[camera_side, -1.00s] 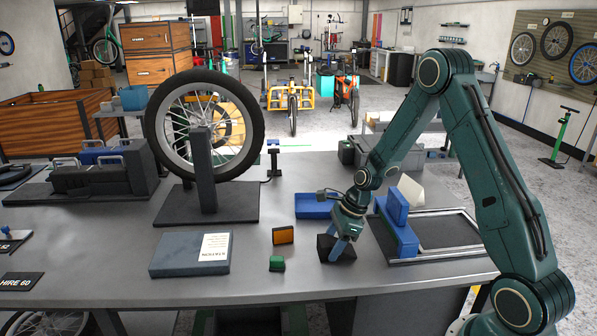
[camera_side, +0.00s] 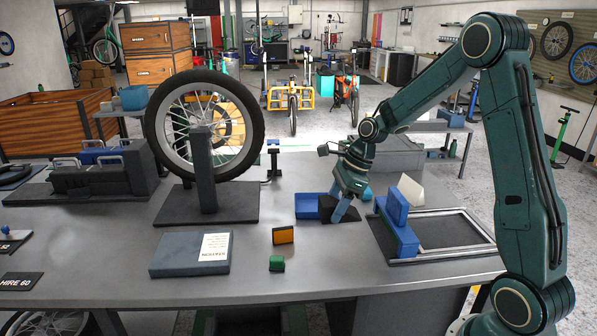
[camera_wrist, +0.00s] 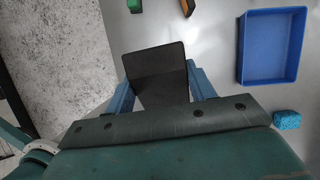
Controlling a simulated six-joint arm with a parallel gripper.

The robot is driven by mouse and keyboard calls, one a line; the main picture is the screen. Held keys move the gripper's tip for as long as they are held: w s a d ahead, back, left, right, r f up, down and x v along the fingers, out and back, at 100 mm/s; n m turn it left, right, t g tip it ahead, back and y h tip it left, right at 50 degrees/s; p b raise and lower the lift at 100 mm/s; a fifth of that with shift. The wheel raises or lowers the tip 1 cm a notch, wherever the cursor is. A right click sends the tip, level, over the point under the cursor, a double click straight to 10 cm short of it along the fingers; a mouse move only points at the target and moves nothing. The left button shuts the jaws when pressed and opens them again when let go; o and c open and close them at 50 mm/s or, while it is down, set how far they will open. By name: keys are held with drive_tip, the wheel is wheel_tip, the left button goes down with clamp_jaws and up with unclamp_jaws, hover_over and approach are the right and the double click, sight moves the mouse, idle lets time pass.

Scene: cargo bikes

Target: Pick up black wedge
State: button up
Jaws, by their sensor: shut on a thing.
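The black wedge (camera_side: 350,214) is held between the fingers of my gripper (camera_side: 337,213), which points down over the bench. In the wrist view the wedge (camera_wrist: 154,62) sits between the two blue fingers of my gripper (camera_wrist: 160,82), one on each side of it. The gripper is shut on it. In the side view a finger covers part of the wedge, and it appears raised off the bench top.
A blue tray (camera_side: 307,206) lies just left of the wedge. A green block (camera_side: 276,264) and an orange block (camera_side: 284,236) are in front to the left. A blue stand (camera_side: 397,222) and a framed dark panel (camera_side: 445,231) are to the right. A blue sponge (camera_wrist: 287,120) lies near the tray.

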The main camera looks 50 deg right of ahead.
sight(335, 202)
wheel_tip(335, 202, up, 8)
idle(0.4)
idle(0.5)
